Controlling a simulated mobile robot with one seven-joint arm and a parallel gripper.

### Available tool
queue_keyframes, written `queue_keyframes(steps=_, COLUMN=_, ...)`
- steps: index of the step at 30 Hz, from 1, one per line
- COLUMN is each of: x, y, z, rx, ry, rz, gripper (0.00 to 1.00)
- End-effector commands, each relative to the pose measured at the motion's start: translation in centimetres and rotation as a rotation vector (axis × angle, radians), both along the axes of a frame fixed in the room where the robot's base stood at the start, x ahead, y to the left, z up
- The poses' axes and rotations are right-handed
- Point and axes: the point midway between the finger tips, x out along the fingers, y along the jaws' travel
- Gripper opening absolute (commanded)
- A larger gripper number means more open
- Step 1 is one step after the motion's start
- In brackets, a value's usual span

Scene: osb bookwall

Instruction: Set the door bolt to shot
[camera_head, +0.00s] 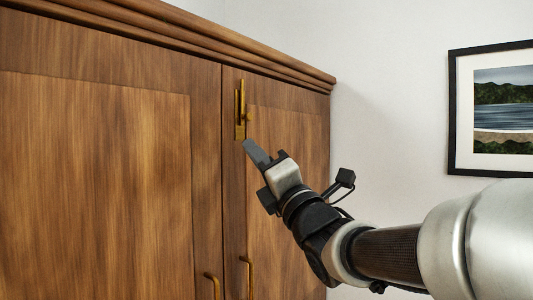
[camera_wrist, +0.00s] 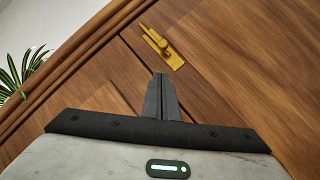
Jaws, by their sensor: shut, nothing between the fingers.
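The brass door bolt (camera_head: 240,108) is mounted upright near the top of the right cabinet door, close to the seam between the doors. It has a back plate, a slim rod and a small knob (camera_head: 249,117) on its right side. The bolt also shows in the wrist view (camera_wrist: 161,47), ahead of the fingertips. My gripper (camera_head: 248,146) is shut and empty, its tips just below and slightly right of the bolt in the head view. In the wrist view the shut fingers (camera_wrist: 160,80) point toward the bolt, with a visible gap between. I cannot tell whether the bolt is shot.
The wooden cabinet has a left door (camera_head: 95,170) and a moulded cornice (camera_head: 200,35) above the bolt. Two brass handles (camera_head: 213,284) sit low by the seam. A framed picture (camera_head: 453,110) hangs on the right wall. A plant (camera_wrist: 18,75) shows at left in the wrist view.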

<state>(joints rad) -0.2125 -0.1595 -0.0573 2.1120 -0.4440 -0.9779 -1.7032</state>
Motion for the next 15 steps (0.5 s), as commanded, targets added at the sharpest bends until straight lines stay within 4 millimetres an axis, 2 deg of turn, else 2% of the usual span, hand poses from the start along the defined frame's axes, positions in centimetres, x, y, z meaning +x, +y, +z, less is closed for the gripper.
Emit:
queue_keyframes(steps=1, x=1.0, y=0.6, z=0.9, rx=-0.001, ry=0.002, rz=0.001, gripper=0.0)
queue_keyframes(steps=6, x=3.4, y=2.1, z=2.6, rx=-0.001, ry=0.001, rz=0.0, gripper=0.0)
queue_keyframes(steps=9, x=4.4, y=1.4, z=3.8, rx=0.0, ry=0.0, rz=-0.002, gripper=0.0)
queue_keyframes(steps=15, x=5.5, y=0.9, z=4.7, rx=0.0, ry=0.001, rz=-0.001, gripper=0.0)
